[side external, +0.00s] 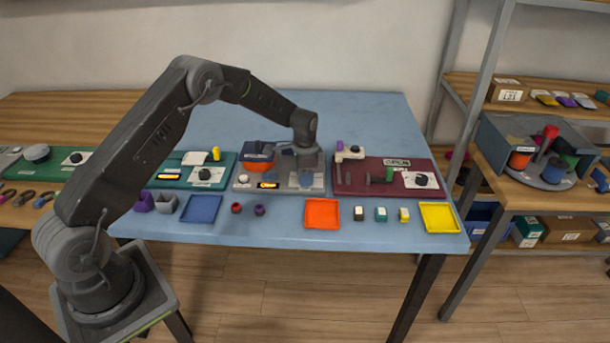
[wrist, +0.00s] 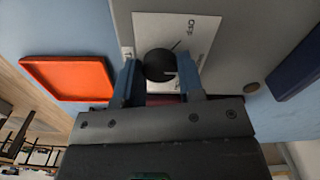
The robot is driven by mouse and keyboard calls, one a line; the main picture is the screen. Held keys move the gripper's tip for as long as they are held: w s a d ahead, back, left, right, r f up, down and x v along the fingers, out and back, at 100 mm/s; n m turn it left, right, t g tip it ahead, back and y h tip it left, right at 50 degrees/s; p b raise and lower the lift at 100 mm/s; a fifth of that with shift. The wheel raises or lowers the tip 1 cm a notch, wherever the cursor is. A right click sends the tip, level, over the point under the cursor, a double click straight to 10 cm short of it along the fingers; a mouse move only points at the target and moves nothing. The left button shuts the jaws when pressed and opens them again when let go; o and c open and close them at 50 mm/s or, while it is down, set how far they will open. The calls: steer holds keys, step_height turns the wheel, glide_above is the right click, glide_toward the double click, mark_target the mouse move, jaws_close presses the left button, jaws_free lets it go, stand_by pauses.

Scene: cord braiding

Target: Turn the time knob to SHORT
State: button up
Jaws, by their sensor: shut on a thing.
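A round black knob (wrist: 158,64) sits on a white label plate (wrist: 205,28) in the wrist view. In the side view my gripper (side external: 306,178) is down over the right part of the grey panel (side external: 243,184) and hides the knob there.
An orange tray (side external: 322,213) lies in front of the panel; it also shows in the wrist view (wrist: 68,78). A maroon panel (side external: 375,163) stands close on the right, a green panel (side external: 217,175) on the left. A blue tray (side external: 202,209) and small blocks line the table's front.

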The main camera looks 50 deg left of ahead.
stand_by(0.3)
steer(key=o, duration=0.9)
step_height(320, 180, up, 14)
steer(key=shift+f, duration=0.1)
stand_by(0.4)
step_height(320, 180, up, 7)
stand_by(0.5)
